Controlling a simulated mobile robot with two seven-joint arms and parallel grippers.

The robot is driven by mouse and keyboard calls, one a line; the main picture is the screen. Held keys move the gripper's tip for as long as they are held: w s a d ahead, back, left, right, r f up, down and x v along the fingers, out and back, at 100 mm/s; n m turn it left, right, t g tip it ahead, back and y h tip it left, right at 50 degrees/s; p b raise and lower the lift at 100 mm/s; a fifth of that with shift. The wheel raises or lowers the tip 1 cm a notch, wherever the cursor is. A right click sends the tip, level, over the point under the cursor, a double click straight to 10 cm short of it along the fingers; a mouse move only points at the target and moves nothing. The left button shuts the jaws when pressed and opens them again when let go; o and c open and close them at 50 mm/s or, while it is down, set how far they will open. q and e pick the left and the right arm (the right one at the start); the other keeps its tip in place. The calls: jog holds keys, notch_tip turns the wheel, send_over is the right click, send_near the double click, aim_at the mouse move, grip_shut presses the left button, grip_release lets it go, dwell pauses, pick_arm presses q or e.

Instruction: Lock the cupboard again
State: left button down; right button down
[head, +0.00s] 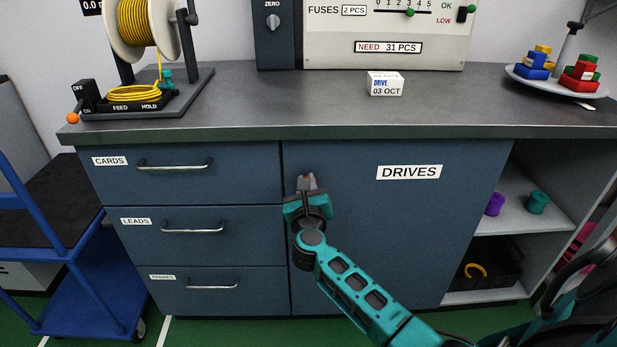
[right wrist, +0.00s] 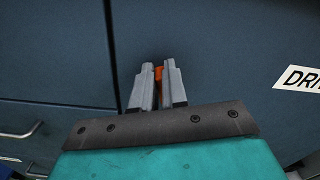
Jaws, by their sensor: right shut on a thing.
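The cupboard door (head: 400,235), dark blue and labelled DRIVES, is closed flush with the drawer fronts beside it. My right gripper (head: 307,184) is at the door's upper left edge. In the right wrist view the right gripper (right wrist: 157,84) is shut on a small orange thing (right wrist: 158,73), apparently a key, at the door's left side. The fingers hide most of it, and the lock itself is hidden behind them. I cannot tell which way it is turned. My left gripper is not in view.
Drawers labelled CARDS (head: 181,180), LEADS and a third stand left of the door. The worktop (head: 290,100) overhangs above and holds a yellow wire spool (head: 138,22), a small DRIVE date block (head: 386,84) and a plate of bricks. Open shelves (head: 515,215) are at right, a blue cart (head: 85,290) at left.

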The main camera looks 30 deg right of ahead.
jog(key=shift+w+a+f+n+p, duration=0.1)
jog(key=shift+a+f+n+p, duration=0.15)
jog(key=shift+n+p, duration=1.55)
jog(key=shift+w+a+f+n+p, duration=0.15)
jog(key=shift+f+n+p, duration=0.25)
jog(key=shift+n, duration=2.65)
jog(key=shift+w+a+f+n+p, duration=0.2)
jog(key=shift+n+p, duration=0.9)
jog(key=shift+n, duration=1.35)
jog(key=shift+s, duration=0.1)
jog(key=c, duration=1.2)
grip_release()
jog(key=shift+o, duration=0.2)
jog(key=shift+s+f, duration=0.1)
jog(key=shift+s, duration=0.05)
